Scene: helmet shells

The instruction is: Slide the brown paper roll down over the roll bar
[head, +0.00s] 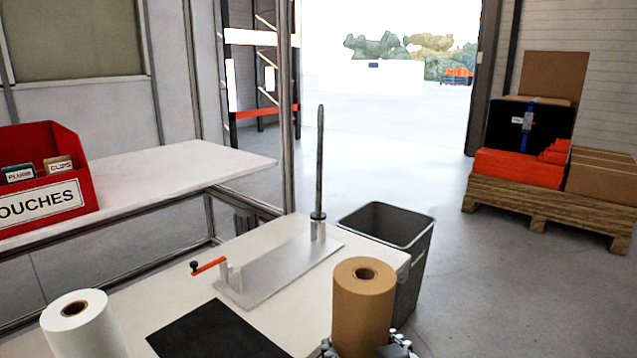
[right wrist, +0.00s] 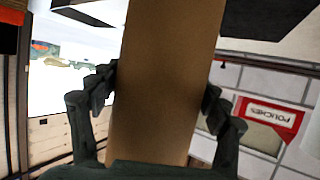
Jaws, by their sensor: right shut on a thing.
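The brown paper roll (head: 363,305) stands upright near the front of the white table in the head view, its open core facing up. My right gripper (head: 370,350) is at its lower part, mostly below the picture edge. In the right wrist view the fingers of my right gripper (right wrist: 158,90) press on both sides of the brown paper roll (right wrist: 165,75). The roll bar (head: 320,160) stands upright on a metal base plate (head: 275,268), behind and left of the roll and apart from it. It is bare. My left gripper is not in view.
A white roll (head: 78,325) stands at the front left. A black mat (head: 220,335) lies on the table (head: 190,285). A red crank handle (head: 209,266) is beside the base plate. A grey bin (head: 408,225) stands behind the table's right edge. A red pouches bin (head: 40,175) sits on the left bench.

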